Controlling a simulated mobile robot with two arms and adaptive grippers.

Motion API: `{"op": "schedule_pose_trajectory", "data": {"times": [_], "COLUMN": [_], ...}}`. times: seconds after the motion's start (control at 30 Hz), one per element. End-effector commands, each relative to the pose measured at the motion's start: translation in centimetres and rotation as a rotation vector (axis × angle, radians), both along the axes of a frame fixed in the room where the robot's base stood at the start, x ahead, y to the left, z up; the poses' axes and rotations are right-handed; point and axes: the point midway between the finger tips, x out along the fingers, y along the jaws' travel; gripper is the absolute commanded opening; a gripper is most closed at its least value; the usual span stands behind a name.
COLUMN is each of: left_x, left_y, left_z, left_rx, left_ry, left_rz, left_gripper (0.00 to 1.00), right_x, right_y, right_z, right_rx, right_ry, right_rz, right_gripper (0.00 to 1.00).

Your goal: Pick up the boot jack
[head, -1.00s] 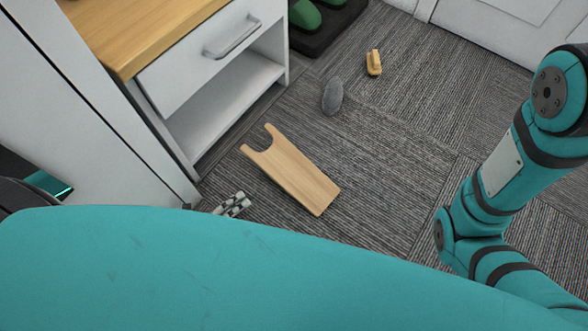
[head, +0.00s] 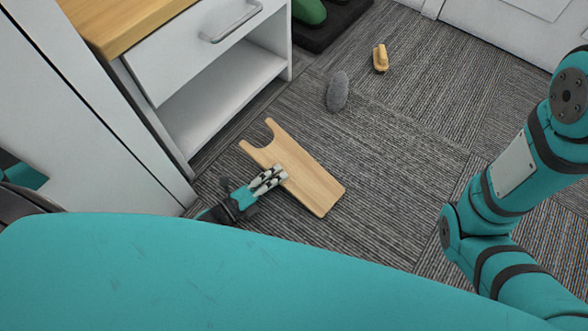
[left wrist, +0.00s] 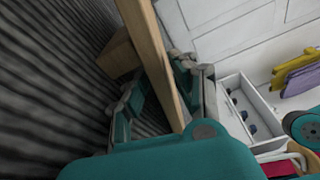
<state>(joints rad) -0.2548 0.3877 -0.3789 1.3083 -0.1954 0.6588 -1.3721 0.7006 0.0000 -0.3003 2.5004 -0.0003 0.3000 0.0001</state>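The boot jack (head: 312,183), a light wooden board with a U-shaped notch at one end, lies on the carpet in the head view. My left gripper (head: 274,178) is at its near long edge, about mid-length, with fingertips overlapping the board. In the left wrist view the boot jack (left wrist: 150,45) shows edge-on between the spread fingers of my left gripper (left wrist: 160,70), with a wooden block beneath it. A gap shows between one finger and the board, so the gripper looks open around the edge. My right gripper is out of view; only the right arm's links show.
A white cabinet (head: 220,85) with a drawer and open shelf stands at upper left. A grey oval object (head: 338,91) and a yellow-tan brush-like object (head: 380,58) lie beyond the boot jack. A dark tray (head: 325,30) holds green footwear. Carpet right of the board is clear.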

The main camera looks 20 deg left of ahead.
Motion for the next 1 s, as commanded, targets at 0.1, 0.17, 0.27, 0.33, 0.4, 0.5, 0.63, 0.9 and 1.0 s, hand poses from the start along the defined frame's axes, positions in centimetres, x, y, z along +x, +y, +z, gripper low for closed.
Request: {"op": "schedule_pose_trajectory", "data": {"times": [0.1,0.17,0.27,0.33,0.4,0.5,0.63,0.9,1.0], "left_x": [1.6,2.5,3.6,4.1,4.3,4.4,4.3,4.3,4.3], "left_y": [-1.1,-1.7,-2.4,-2.8,-2.9,-2.9,-2.9,-2.9,-2.9], "left_z": [-0.4,-0.4,-0.4,-0.3,-0.2,-0.1,-0.1,-0.1,-0.1], "left_rx": [-0.002,-0.002,-0.001,-0.001,0.0,-0.001,-0.001,-0.001,0.0], "left_ry": [-0.005,-0.006,-0.005,-0.003,-0.002,-0.002,-0.002,-0.002,-0.001], "left_rz": [-0.002,-0.001,-0.002,-0.001,0.0,0.0,0.0,0.0,0.0], "left_gripper": [0.27,0.27,0.27,0.27,0.27,0.27,0.24,0.0,0.0], "right_x": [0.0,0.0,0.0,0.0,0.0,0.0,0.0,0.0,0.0], "right_y": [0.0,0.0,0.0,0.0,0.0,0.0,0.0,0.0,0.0], "right_z": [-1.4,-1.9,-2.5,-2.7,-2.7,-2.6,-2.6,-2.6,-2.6], "right_rx": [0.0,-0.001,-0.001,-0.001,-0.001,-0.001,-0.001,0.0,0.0], "right_ry": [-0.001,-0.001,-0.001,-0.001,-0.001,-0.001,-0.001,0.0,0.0], "right_rz": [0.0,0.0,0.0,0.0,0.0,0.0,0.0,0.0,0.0], "right_gripper": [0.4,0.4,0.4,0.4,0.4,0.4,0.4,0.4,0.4]}}
